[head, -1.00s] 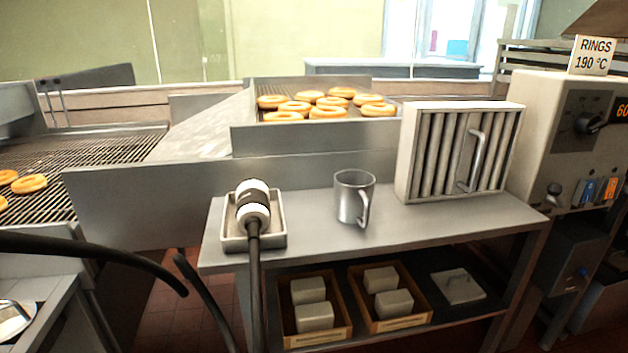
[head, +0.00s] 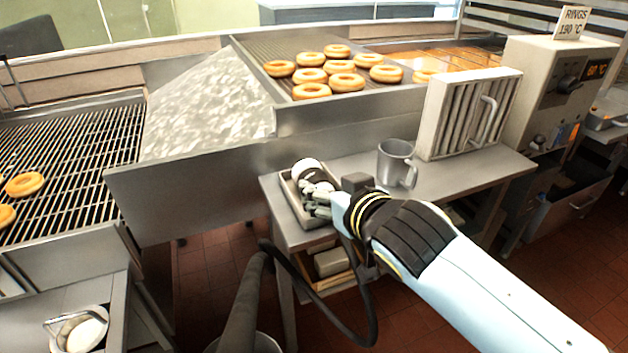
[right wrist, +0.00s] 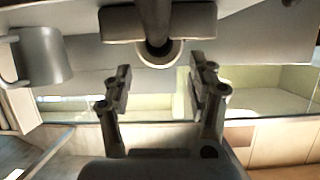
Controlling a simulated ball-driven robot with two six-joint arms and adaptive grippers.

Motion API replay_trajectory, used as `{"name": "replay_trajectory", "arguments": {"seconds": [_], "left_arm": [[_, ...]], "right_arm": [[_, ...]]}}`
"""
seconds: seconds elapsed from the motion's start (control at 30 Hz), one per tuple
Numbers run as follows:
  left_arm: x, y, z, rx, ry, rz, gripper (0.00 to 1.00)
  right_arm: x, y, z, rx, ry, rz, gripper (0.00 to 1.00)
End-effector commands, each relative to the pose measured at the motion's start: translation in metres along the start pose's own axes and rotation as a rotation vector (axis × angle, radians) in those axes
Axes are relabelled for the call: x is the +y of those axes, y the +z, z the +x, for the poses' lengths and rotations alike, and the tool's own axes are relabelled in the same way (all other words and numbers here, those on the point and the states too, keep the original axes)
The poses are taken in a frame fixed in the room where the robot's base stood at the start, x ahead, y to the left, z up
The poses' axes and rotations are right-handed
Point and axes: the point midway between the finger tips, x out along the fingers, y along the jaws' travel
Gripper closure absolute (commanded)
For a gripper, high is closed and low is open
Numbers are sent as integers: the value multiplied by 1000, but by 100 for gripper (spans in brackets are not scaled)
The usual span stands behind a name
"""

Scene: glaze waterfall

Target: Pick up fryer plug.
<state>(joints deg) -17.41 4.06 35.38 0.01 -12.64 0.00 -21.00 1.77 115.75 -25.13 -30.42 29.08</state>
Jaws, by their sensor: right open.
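The fryer plug (head: 306,167), with a white end and a dark band, lies in a small metal tray (head: 291,204) at the left end of the steel side table. My right gripper (head: 316,193) is open at the near side of the plug and hides much of it. In the right wrist view, the open fingers (right wrist: 160,84) stand apart with the plug (right wrist: 157,48) centred beyond them, near the top of the picture. I cannot tell whether the fingers touch it. My left gripper is not in view.
A grey mug (head: 396,161) stands right of the tray, with a ribbed filter panel (head: 462,112) behind it. A black cable (head: 367,325) loops down in front of the table. Rings lie on the rack (head: 290,55) behind.

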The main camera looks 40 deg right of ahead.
Motion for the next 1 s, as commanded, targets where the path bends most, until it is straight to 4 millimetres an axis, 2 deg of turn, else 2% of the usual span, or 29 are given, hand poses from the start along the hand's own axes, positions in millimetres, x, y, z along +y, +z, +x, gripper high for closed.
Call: {"name": "replay_trajectory", "arguments": {"seconds": [0.17, 0.4, 0.67, 0.77, 1.0], "left_arm": [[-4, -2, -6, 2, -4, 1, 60], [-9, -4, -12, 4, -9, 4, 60], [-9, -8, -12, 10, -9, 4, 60], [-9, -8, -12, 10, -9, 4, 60], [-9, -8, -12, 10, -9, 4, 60]], "right_arm": [[0, -2, 17, 0, 0, -2, 42], [1, -1, 52, -2, 0, -1, 42], [1, 0, 56, -1, 0, 0, 42], [1, 0, 56, -1, 0, 0, 52], [1, 0, 56, -2, 0, 0, 84]]}}
